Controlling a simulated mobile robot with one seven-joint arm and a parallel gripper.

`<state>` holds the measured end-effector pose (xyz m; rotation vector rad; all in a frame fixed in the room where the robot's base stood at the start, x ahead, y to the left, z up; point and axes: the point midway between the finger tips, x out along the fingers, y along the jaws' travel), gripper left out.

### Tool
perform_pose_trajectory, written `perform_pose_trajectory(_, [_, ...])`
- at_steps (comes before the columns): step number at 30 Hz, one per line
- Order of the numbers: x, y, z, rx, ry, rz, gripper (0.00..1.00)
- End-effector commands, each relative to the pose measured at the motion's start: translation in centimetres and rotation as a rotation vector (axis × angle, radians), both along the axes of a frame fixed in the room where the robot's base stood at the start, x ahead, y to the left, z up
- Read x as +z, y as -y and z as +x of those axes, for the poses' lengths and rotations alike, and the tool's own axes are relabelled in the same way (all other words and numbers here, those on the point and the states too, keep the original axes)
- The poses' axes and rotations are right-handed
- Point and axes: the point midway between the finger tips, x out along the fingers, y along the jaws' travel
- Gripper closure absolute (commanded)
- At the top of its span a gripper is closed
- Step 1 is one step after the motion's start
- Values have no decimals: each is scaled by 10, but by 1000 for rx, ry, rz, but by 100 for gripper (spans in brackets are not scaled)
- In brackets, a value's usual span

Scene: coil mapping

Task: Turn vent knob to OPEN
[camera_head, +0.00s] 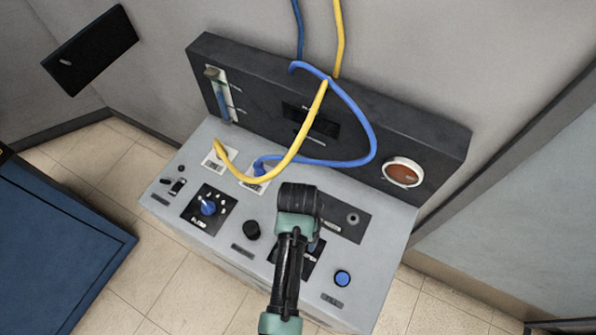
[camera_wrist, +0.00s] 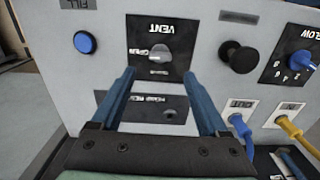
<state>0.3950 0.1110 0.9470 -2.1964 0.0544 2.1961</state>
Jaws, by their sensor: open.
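The vent knob (camera_wrist: 159,52) is a small pale grey knob on a black plate marked VENT (camera_wrist: 160,27), which appears upside down in the wrist view.
A blue button (camera_head: 342,278) is to the right of the vent plate, a black knob (camera_head: 252,229) to the left. Beyond it is a blue flow knob (camera_head: 208,207). A yellow hose (camera_head: 293,150) and a blue hose (camera_head: 371,133) arch over the panel's back.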

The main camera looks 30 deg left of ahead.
Motion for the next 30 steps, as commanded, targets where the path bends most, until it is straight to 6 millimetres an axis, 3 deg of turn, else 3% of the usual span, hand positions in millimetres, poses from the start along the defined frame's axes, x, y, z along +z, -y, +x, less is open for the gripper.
perform_pose_trajectory(6, [41,0,1,-1,5,2,22])
perform_pose_trajectory(12, [63,0,1,-1,3,1,22])
perform_pose_trajectory(30, [67,0,0,-1,1,0,22])
